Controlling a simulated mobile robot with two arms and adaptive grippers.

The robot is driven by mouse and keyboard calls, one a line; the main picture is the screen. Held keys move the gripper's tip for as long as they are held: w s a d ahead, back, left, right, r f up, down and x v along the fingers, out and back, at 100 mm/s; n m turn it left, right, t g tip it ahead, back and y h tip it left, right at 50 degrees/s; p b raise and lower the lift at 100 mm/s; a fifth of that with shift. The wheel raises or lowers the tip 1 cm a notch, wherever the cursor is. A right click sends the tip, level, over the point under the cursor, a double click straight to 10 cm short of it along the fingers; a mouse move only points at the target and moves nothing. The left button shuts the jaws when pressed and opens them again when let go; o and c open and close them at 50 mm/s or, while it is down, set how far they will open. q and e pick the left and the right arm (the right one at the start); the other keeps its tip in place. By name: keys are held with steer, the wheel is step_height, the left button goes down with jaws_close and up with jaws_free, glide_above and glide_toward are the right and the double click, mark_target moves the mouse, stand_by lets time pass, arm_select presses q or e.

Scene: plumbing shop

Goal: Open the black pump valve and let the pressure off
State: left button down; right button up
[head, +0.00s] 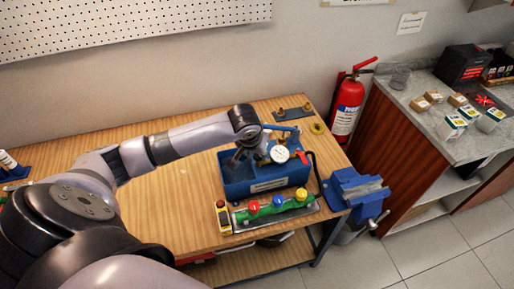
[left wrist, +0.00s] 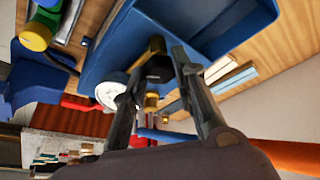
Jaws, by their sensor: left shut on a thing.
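The blue test pump (head: 262,181) stands on the wooden bench, with a white dial gauge (head: 280,154) on top and a blue lever at the back. My left gripper (head: 240,160) reaches down over the pump, just left of the gauge. In the left wrist view its fingers (left wrist: 160,64) are shut on the black pump valve (left wrist: 159,73), a small dark knob by a brass fitting (left wrist: 155,46). The fingers hide much of the knob, so I cannot tell how far it is turned. The gauge (left wrist: 110,92) also shows there; its reading is too small to tell. My right gripper is not in view.
A rack with red, blue and yellow valve handles (head: 277,204) lies in front of the pump. A blue vise (head: 356,192) is at the bench's right end. A red fire extinguisher (head: 346,108) stands behind it. Bare bench top (head: 178,205) lies left of the pump.

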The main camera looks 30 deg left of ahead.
arm_select(q)
steer(key=n, duration=0.2)
steer(key=n+y, duration=0.1)
steer(key=n+g, duration=0.1)
steer(key=n, duration=0.1)
steer(key=shift+w+d+n+y, duration=0.15)
steer(key=shift+d+n+y, duration=0.15)
steer(key=shift+y, duration=0.1)
steer(key=shift+w+r+n+g+y, duration=0.1)
steer(key=shift+n+g+y, duration=0.2)
steer(key=shift+n, duration=0.75)
steer(key=shift+n+g+y, duration=0.3)
steer(key=shift+n, duration=0.75)
steer(key=c, duration=1.3)
jaws_free()
